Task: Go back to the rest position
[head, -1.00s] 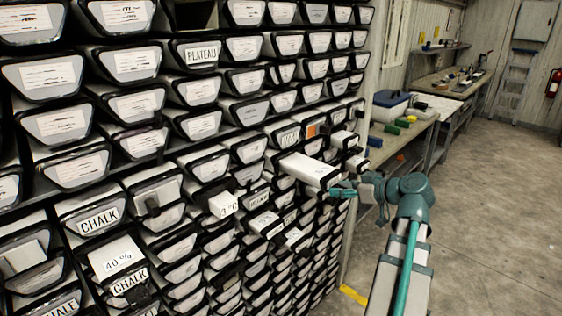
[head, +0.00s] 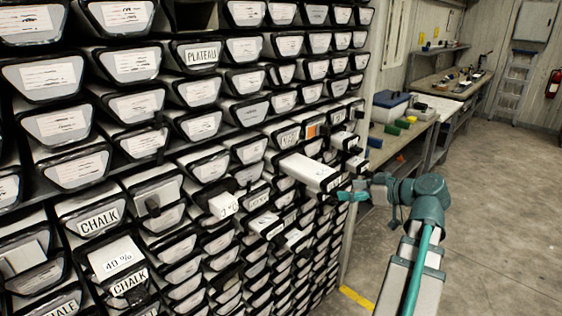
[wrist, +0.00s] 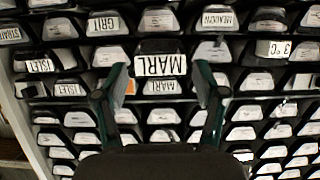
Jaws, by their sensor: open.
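My gripper (wrist: 163,95) is open and empty in the wrist view, its two fingers apart on either side of a liner labelled MARL (wrist: 161,66). No contact between the fingers and that liner shows. In the head view my gripper (head: 343,196) is small, at the right edge of the rack, near the end of a white liner (head: 310,171) that sticks out of its slot. In that view the fingers are too small to make out clearly.
The rack (head: 150,172) of labelled liners fills the left and middle. Several liners stick out, such as the one marked 40 % (head: 117,258). A workbench (head: 425,113) with a blue-lidded box (head: 391,104) stands behind my arm. The floor (head: 500,200) at right is clear.

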